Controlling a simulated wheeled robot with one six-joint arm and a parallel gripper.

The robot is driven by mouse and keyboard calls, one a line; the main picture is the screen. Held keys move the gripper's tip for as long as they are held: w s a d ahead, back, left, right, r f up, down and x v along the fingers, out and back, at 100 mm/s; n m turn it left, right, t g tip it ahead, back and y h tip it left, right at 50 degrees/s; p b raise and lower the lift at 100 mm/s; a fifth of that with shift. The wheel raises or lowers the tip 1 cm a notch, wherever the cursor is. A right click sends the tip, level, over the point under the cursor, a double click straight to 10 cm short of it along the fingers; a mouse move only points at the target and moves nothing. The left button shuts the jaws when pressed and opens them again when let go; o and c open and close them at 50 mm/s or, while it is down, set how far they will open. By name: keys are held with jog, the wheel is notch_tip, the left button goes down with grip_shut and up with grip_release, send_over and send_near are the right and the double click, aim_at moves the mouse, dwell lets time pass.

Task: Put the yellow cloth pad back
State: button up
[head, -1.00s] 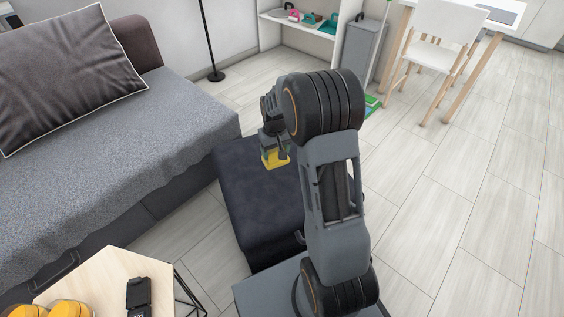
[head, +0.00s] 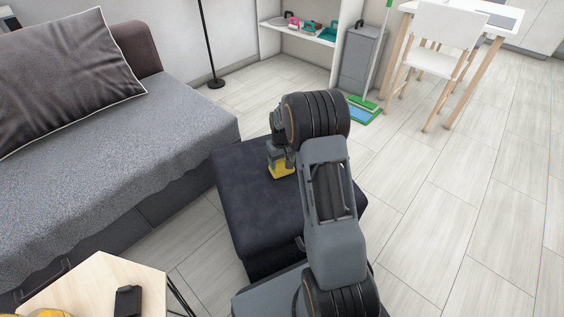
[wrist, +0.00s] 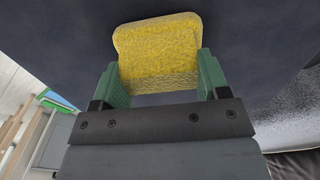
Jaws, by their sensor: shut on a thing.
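The yellow cloth pad (wrist: 158,52) is between the two green fingertips of my gripper (wrist: 158,80) in the wrist view. My gripper is shut on it, with a finger on each side. In the head view the pad (head: 282,170) shows as a small yellow block under my gripper (head: 279,157). It is over the dark ottoman (head: 245,205). I cannot tell whether the pad touches the ottoman top. My arm hides part of the ottoman.
A grey sofa (head: 110,150) stands at the left. A wooden side table (head: 95,285) is at the lower left. A white shelf (head: 300,32) with several small items, a grey bin (head: 360,60) and a green mop (head: 366,104) are at the back. The floor at right is clear.

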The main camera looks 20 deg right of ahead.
aim_at(282, 160)
jog(key=o, duration=0.8)
notch_tip(282, 160, up, 12)
jog(key=f+p, duration=0.1)
jog(key=p, duration=0.3)
jog(key=s+a+r+t, duration=0.1)
jog(key=s+a+r, duration=0.5)
jog(key=s+r, duration=0.4)
jog(key=shift+t, duration=0.9)
jog(key=s+a, duration=0.1)
jog(key=s, duration=0.3)
jog(key=s+a, duration=0.2)
jog(key=s, duration=0.3)
jog(key=s+a, duration=0.1)
jog(key=s, duration=0.3)
jog(key=shift+s+a+r, duration=0.2)
jog(key=shift+a+r, duration=0.1)
jog(key=shift+a, duration=0.1)
